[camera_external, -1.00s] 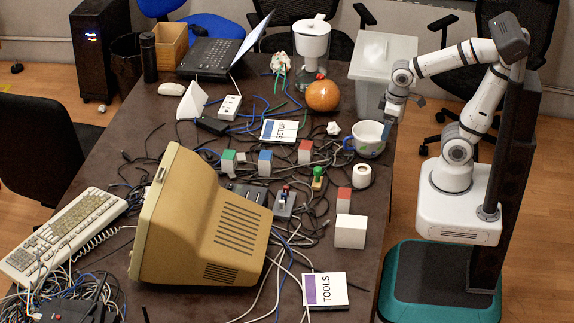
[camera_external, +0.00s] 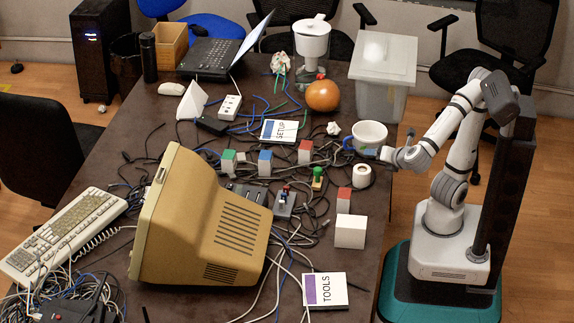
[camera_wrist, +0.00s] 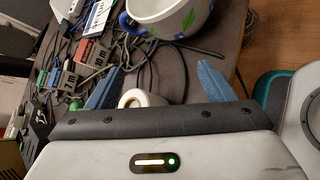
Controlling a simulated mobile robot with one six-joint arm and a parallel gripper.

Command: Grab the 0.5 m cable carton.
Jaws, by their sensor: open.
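Several small cartons with coloured faces stand on the dark table: a green one (camera_external: 229,161), a blue one (camera_external: 265,163), a red one (camera_external: 305,152) and another red one (camera_external: 344,200). My gripper (camera_external: 372,153) is low at the table's right edge, by the white cup. In the wrist view its two blue fingers (camera_wrist: 160,84) are spread wide, with nothing held. Small boxes with red and green faces (camera_wrist: 92,52) show left of the fingers there.
The white cup (camera_external: 369,136) and a white tape roll (camera_external: 361,176) are close to my gripper; the roll (camera_wrist: 140,98) shows partly between the fingers. A white box (camera_external: 350,231) stands nearer the front. Loose cables and a beige monitor (camera_external: 205,225) fill the table's middle.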

